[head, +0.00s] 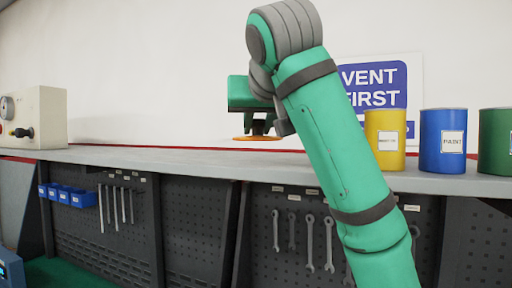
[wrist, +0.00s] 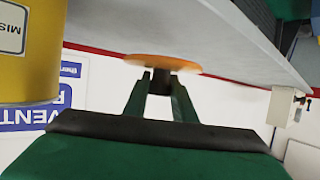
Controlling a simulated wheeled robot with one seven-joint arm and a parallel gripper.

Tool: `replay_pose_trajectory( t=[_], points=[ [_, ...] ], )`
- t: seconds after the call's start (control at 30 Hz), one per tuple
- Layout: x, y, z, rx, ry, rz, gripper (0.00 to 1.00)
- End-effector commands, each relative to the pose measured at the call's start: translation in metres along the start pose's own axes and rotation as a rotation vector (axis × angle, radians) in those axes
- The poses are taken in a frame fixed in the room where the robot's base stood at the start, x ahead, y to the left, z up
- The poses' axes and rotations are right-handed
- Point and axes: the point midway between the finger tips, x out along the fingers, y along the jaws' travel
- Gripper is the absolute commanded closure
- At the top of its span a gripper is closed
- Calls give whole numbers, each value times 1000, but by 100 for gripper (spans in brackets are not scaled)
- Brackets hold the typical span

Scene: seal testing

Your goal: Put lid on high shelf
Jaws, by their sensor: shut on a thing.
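An orange disc-shaped lid (head: 257,138) is at my gripper's fingertips in the head view, just above the grey shelf (head: 190,160). My gripper (head: 258,127) points down and is shut on the lid. In the wrist view the lid (wrist: 160,64) shows edge-on, with my gripper's two fingers (wrist: 160,82) closed on a dark knob at its middle. The lid looks level and close to the shelf surface (wrist: 190,30); I cannot tell whether it touches.
Yellow (head: 385,139), blue (head: 443,139) and green (head: 495,141) cans stand on the shelf at right. A beige gauge box (head: 40,117) stands at far left. Wrenches (head: 310,243) and blue bins (head: 68,195) hang on the pegboard below. The shelf between box and gripper is clear.

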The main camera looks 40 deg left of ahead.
Motion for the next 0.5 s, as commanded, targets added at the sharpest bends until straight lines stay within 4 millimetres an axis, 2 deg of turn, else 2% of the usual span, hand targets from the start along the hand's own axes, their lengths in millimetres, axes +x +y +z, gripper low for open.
replay_pose_trajectory(
  t=[0.27, 0.5],
  points=[
    [15, -1, 8, -2, 2, -1, 100],
    [30, 0, 35, -1, 2, -1, 100]
  ],
)
